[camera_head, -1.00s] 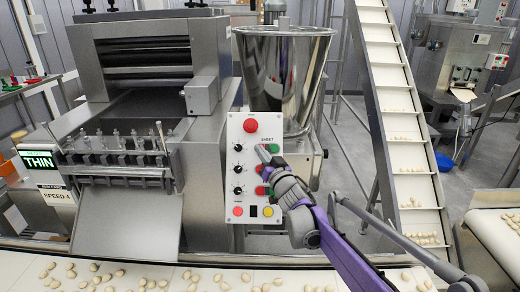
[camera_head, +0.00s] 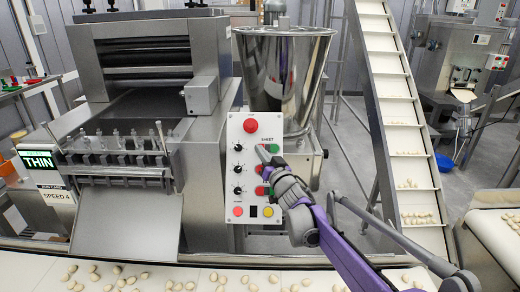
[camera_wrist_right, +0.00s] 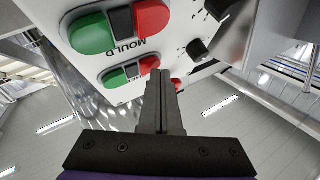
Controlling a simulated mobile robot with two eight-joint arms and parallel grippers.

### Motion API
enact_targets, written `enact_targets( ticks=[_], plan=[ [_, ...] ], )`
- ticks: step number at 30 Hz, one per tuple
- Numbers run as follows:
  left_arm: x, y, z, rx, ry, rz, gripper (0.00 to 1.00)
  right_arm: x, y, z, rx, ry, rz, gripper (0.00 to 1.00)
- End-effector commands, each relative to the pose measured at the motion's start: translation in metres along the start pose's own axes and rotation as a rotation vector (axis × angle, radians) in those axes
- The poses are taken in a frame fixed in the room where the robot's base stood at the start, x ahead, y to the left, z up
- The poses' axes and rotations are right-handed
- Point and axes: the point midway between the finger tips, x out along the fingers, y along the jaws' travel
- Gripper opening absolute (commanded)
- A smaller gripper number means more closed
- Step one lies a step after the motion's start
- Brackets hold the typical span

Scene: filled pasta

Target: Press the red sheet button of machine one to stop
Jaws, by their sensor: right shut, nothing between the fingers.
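The grey control panel (camera_head: 232,200) of the machine stands in the middle of the head view, with a SHEET label near its top. My right gripper (camera_head: 262,153) is shut and empty, its tip over the left button below that label. The green sheet button (camera_head: 274,148) shows beside it; the red one is hidden behind the fingers in the head view. In the right wrist view the shut fingers (camera_wrist_right: 166,78) point at the panel. A red button (camera_wrist_right: 177,84) shows partly beside the fingertips. Contact cannot be told. My left gripper is out of view.
A larger red button (camera_head: 250,126) sits above the SHEET label. Black knobs (camera_head: 238,169) line the panel's left side. More green and red buttons (camera_wrist_right: 152,17) sit near a MOULD label. A belt (camera_head: 215,280) with pasta pieces runs along the front.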

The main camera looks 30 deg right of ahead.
Motion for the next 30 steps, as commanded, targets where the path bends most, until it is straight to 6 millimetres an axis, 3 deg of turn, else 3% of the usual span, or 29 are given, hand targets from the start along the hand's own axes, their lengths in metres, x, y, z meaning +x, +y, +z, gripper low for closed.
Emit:
enact_targets(
  ticks=[16,30],
  plan=[
    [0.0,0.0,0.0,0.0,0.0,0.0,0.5,0.002,0.001,0.001,0.0,0.0,0.0,0.0],
    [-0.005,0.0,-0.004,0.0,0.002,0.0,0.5,-0.01,-0.007,-0.007,0.0,0.0,0.0,0.0]
  ],
)
